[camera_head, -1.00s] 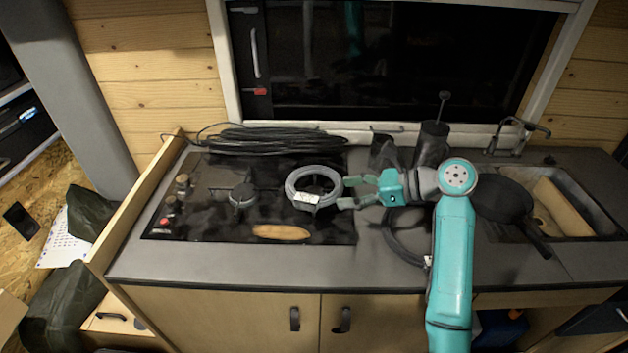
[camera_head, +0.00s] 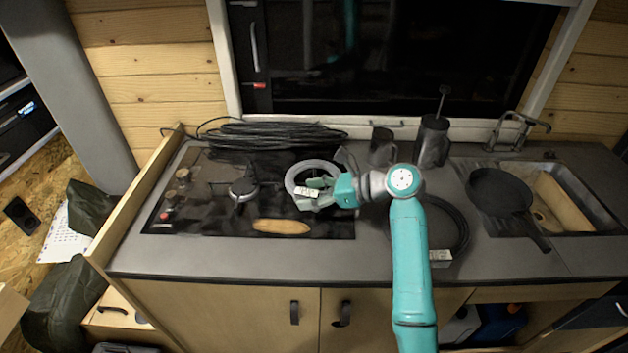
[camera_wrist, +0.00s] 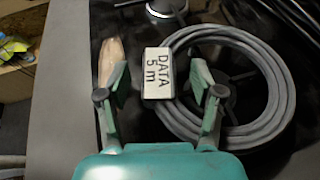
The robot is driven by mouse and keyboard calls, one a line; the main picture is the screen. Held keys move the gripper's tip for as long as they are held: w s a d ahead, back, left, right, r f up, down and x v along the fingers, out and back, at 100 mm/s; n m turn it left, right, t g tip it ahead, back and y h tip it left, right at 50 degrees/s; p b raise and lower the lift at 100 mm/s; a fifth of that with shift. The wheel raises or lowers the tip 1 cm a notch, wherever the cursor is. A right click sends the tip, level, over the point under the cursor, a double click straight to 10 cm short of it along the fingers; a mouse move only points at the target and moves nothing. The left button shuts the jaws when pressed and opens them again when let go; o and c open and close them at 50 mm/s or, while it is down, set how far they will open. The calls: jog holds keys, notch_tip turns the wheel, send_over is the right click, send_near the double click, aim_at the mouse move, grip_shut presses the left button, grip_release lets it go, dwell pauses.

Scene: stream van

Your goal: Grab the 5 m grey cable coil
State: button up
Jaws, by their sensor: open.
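The grey cable coil (camera_head: 291,178) lies flat on the right part of the black hob. It also shows in the wrist view (camera_wrist: 283,75), with a white label (camera_wrist: 158,72) reading "DATA 5 m" on its left side. My gripper (camera_head: 318,190) is open and reaches over the coil from the right in the head view. In the wrist view, the label lies between the two spread fingers (camera_wrist: 159,88), and the right finger overlaps the coil's inside. I cannot tell whether the fingers touch the coil.
A brown elongated object (camera_head: 282,227) lies on the hob in front of the coil. A large black cable bundle (camera_head: 270,136) lies behind. A dark coil (camera_head: 461,226), a pan (camera_head: 497,190) and a dark mug (camera_head: 382,147) stand to the right. A burner (camera_head: 243,189) is left.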

grip_shut()
dwell(0.4)
